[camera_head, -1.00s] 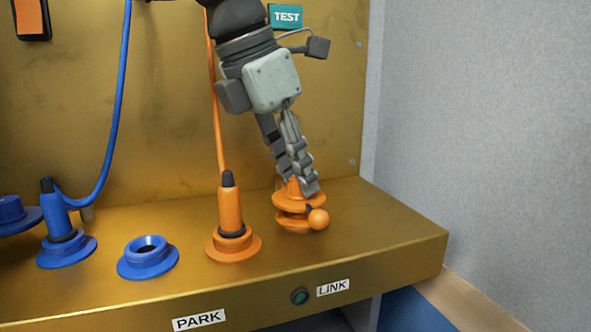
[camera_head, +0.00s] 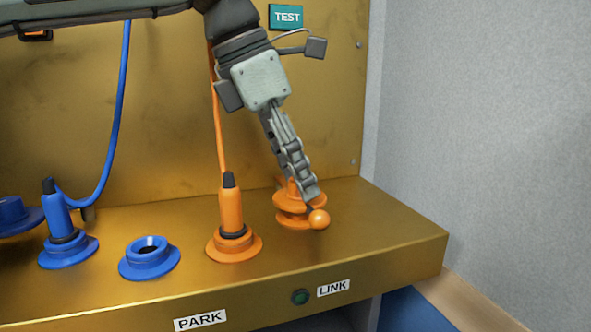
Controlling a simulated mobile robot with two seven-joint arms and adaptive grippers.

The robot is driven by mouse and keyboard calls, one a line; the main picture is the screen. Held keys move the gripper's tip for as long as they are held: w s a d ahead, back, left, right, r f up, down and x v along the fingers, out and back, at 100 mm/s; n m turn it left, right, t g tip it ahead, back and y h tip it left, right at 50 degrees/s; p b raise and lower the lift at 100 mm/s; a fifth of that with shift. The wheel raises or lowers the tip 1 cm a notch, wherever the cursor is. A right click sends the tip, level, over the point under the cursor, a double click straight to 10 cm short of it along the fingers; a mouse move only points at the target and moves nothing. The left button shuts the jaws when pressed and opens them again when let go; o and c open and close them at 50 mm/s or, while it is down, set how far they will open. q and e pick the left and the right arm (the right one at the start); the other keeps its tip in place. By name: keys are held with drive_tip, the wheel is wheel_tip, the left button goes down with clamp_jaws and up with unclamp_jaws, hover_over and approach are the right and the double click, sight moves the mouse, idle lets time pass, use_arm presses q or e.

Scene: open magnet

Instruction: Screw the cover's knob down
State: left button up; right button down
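The orange cover (camera_head: 290,219) sits on the ledge right of the orange plug, over an orange socket. An orange ball (camera_head: 319,218) sticks out at its front right. The cover's knob (camera_head: 292,188) shows as a small orange patch on top, mostly hidden by the fingers. My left gripper (camera_head: 304,192) reaches down from above, tilted, with its fingertips at the knob. One finger largely hides the other; the fingers look closed around the knob. My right gripper is out of view.
An orange plug (camera_head: 232,213) with its cable stands close on the left. Farther left are an empty blue socket (camera_head: 149,258) and a blue plug (camera_head: 59,215). The gold back panel (camera_head: 170,110) rises behind. The ledge's right end is clear.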

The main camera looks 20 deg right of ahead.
use_arm(q)
drive_tip(key=v, duration=1.2)
drive_tip(key=shift+r, duration=0.1)
